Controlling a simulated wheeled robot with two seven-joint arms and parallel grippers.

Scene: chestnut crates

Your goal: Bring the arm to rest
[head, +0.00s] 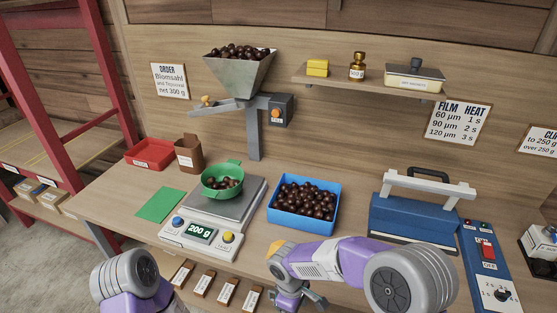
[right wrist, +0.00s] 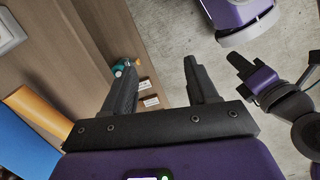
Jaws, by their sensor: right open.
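My right arm (head: 335,258) comes in from the right over the front edge of the table, with its gripper (head: 300,299) low at that edge, in front of the blue chestnut crate. In the right wrist view the right gripper (right wrist: 168,92) has its two dark fingers apart with nothing between them. My left arm (head: 130,275) shows at the bottom left of the head view, and its gripper is outside that view. A dark finger-like part on a purple body, apparently my left gripper (right wrist: 245,70), shows at the right of the wrist view; its opening is unclear.
A scale (head: 172,234) reading 200 g carries a green bowl (head: 215,193) of chestnuts. Beside it stand the blue crate (head: 303,226) of chestnuts and a blue sealer (head: 405,218). Small labelled items (head: 228,291) line the front edge. A chestnut hopper (head: 240,77) stands behind.

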